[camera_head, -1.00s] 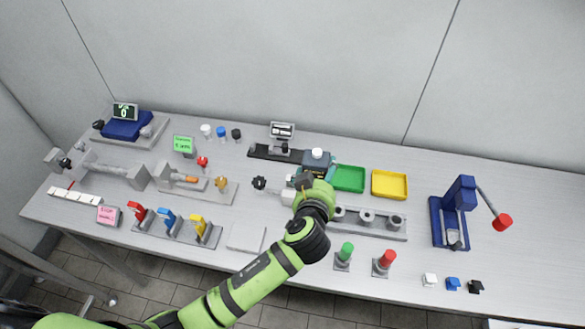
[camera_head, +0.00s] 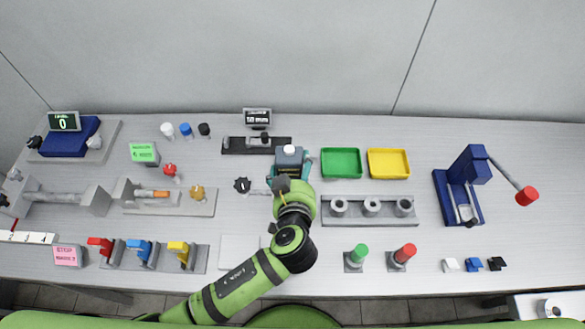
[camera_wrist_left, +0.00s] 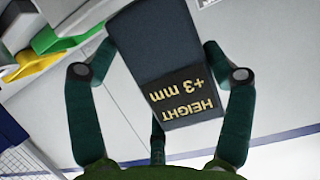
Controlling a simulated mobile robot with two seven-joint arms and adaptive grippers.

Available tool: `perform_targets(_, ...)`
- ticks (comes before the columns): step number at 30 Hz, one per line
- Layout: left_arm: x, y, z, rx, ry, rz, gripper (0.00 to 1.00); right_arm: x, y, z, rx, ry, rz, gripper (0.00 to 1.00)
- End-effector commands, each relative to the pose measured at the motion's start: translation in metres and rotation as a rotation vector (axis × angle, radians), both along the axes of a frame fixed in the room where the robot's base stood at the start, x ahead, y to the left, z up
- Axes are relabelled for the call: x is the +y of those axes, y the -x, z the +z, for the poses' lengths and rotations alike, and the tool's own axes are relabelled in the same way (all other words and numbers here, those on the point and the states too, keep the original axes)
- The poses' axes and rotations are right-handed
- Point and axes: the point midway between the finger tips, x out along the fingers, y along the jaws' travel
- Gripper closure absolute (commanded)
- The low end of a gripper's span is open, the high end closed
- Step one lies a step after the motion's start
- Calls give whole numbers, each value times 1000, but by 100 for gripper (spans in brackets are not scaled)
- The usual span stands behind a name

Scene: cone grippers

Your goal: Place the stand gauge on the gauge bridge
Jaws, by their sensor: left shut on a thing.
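A dark grey block with a white knob (camera_head: 289,150) on top, which looks like the stand gauge, is in my left gripper (camera_head: 290,172). In the left wrist view the block (camera_wrist_left: 150,45) carries yellow text, "HEIGHT +3 mm". The green-black fingers of the left gripper (camera_wrist_left: 160,80) flank it on both sides. The block is just in front of the right end of a low black rail (camera_head: 235,146) with a "10 mm" display (camera_head: 257,117); the gap cannot be told. No part is labelled as the gauge bridge, so I cannot tell which it is. My right gripper is not in view.
A green tray (camera_head: 341,163) and a yellow tray (camera_head: 389,163) lie right of the gripper. A grey block with several rings (camera_head: 371,208) stands in front of them. A black knob (camera_head: 242,185) is close on the left.

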Motion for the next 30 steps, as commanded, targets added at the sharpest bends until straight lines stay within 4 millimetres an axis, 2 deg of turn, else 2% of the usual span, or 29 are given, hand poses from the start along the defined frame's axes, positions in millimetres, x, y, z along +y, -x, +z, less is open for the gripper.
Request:
perform_targets(2, 0, 1, -1, 7, 0, 0, 60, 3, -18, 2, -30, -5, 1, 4)
perform_targets(3, 0, 2, -3, 10, 0, 1, 6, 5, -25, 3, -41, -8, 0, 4)
perform_targets(4, 0, 2, -3, 10, 0, 1, 0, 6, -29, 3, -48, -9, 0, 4)
perform_targets(8, 0, 1, -2, 9, 0, 0, 0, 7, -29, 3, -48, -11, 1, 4)
perform_targets(13, 0, 1, -2, 8, 0, 0, 0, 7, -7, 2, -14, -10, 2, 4)
perform_targets(17, 0, 4, -1, 8, 1, -1, 0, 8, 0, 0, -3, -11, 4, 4)
perform_targets(23, -1, 31, 8, 10, 5, 0, 0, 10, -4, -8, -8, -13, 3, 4)
perform_targets(30, -1, 79, 28, 10, 6, -1, 0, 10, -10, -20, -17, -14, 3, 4)
